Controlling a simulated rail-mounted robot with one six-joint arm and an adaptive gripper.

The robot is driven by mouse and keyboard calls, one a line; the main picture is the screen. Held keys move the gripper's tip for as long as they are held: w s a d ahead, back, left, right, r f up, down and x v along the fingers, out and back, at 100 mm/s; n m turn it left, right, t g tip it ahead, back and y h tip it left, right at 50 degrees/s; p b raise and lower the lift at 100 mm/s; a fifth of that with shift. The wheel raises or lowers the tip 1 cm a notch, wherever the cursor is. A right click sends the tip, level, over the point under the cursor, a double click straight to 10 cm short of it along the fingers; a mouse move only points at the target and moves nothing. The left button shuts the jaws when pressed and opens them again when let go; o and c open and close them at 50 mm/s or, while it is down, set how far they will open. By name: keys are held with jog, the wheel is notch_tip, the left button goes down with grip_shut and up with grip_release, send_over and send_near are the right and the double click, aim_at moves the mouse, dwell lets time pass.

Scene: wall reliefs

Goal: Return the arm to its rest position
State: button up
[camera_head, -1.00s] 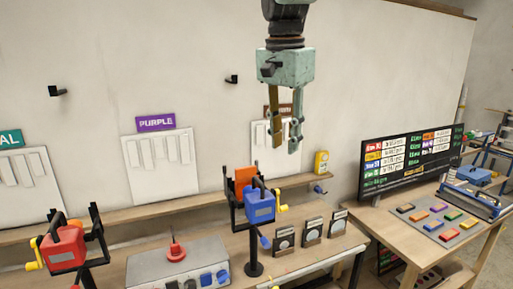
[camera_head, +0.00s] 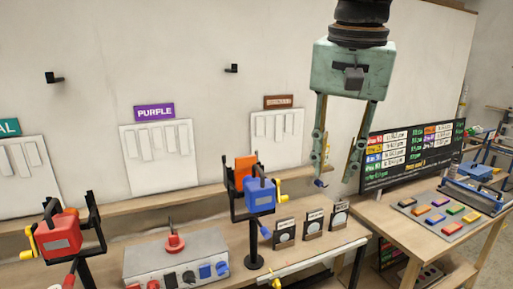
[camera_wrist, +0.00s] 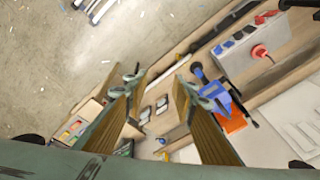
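My gripper (camera_head: 336,180) hangs in the upper right of the head view, in front of the wall and left of the dark screen. Its two long fingers are apart, with nothing seen between them. In the wrist view the fingers (camera_wrist: 157,82) also stand apart and empty. The gripper points down, high over the bench, and touches nothing that I can see. The upper arm is cut off by the top of the picture.
The blue box on a stand (camera_head: 260,197) and the red box (camera_head: 62,234) rise from the bench (camera_head: 215,225). A control box (camera_head: 175,262) sits between them. The screen (camera_head: 408,155) and a side table (camera_head: 400,227) are right. The wall panels (camera_head: 160,155) are behind.

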jog(key=s+d+f+n+b, duration=0.1)
jog(key=s+f, duration=0.4)
jog(key=s, duration=0.3)
jog(key=s+d+f+n+t+b, duration=0.1)
jog(key=s+d+f+n+b, duration=0.1)
jog(key=s+f, duration=0.3)
jog(key=s+d+f+n+b, duration=0.2)
jog(key=s+f, duration=0.3)
jog(key=s, duration=0.6)
jog(key=shift+s+d+f+t, duration=0.15)
jog(key=shift+s+f+t, duration=0.1)
jog(key=shift+f+t, duration=0.1)
dwell(0.3)
